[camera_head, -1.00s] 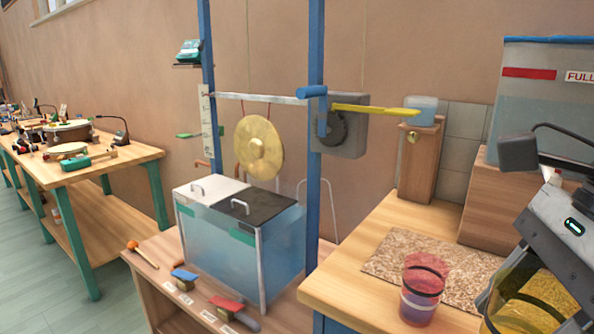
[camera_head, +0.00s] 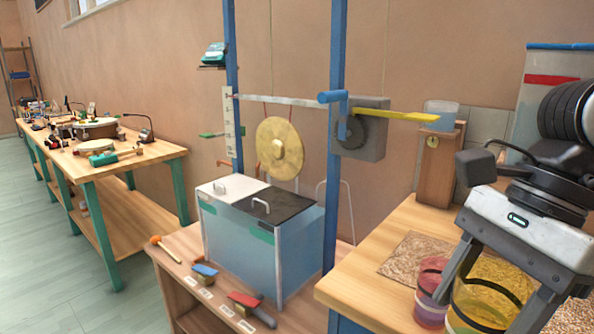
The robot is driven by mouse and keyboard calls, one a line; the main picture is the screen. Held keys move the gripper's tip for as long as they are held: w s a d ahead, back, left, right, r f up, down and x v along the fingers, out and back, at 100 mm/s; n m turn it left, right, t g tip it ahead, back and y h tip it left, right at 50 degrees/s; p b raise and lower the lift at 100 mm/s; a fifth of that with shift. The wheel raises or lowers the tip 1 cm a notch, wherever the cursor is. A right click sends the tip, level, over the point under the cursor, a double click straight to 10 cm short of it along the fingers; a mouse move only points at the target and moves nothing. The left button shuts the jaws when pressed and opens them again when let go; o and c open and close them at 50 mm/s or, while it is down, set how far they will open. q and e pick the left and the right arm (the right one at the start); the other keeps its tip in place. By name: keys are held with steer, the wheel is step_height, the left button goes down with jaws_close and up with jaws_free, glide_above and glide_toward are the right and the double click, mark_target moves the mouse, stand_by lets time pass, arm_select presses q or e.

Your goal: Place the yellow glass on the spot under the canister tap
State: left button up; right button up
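The yellow glass (camera_head: 490,290), see-through with a dark band, is at the lower right between the fingers of my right gripper (camera_head: 497,295). The fingers are closed around its sides, and it has a slight tilt. Its base is cut off by the frame's bottom edge, so I cannot tell whether it touches the table. The see-through canister (camera_head: 525,105) with a red stripe stands at the upper right, largely hidden behind my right arm. Its tap and the spot under it are not visible. My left gripper is not in view.
A pink-purple glass (camera_head: 432,288) stands just left of the yellow glass, overlapping it in view. A speckled mat (camera_head: 412,256) lies on the wooden table (camera_head: 370,272). A wooden post with a small container (camera_head: 438,118) stands behind. A water tank (camera_head: 260,240) and hanging gong (camera_head: 280,148) are left.

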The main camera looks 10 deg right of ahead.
steer(key=w+a+f+n+g+h+p, duration=0.1)
steer(key=w+f+n+g+h, duration=0.1)
steer(key=w+f+n, duration=0.3)
steer(key=w+a+f+n+g+h+p, duration=0.1)
steer(key=w+f+n, duration=0.4)
steer(key=f+n, duration=0.5)
steer(key=shift+a+n+g+h, duration=0.55)
steer(key=shift+n+h, duration=0.25)
steer(key=shift+n, duration=0.1)
steer(key=shift+f, duration=0.15)
